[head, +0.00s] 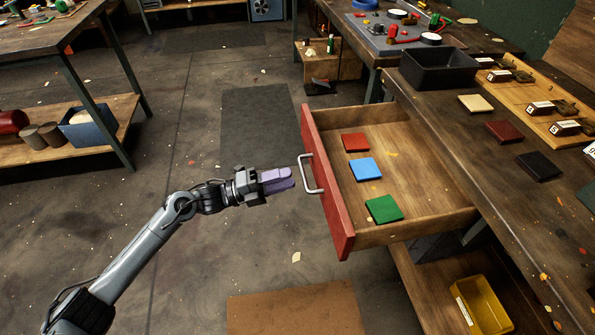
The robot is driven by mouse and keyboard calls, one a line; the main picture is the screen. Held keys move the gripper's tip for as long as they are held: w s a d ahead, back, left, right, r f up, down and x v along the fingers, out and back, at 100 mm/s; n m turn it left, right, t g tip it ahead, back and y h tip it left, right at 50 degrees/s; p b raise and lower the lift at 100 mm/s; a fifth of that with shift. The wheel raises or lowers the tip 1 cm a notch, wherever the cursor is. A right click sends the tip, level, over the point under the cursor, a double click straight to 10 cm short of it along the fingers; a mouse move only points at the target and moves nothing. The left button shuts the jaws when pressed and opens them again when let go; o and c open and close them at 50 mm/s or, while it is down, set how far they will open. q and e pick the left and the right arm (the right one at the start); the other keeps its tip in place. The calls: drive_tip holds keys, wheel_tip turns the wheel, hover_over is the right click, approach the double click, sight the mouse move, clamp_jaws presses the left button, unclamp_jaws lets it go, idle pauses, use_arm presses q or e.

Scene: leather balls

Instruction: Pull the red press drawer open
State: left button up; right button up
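The drawer with the red front (328,190) stands pulled well out from the workbench on the right in the head view. Its silver bar handle (309,174) faces left. My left gripper (292,179), with purple fingers, is just left of the handle, pointing at it. A small gap shows between the fingertips and the bar, so it does not appear to hold it. The two fingers look close together and partly overlap from this angle; their opening is unclear. My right gripper is not in view.
In the drawer lie a red tile (355,142), a blue tile (366,169) and a green tile (384,209). The workbench (470,150) carries a black tray (440,69). A yellow bin (481,305) sits on the lower shelf.

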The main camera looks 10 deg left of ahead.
use_arm(q)
drive_tip(key=shift+p+v, duration=0.55)
drive_tip(key=shift+v, duration=1.95)
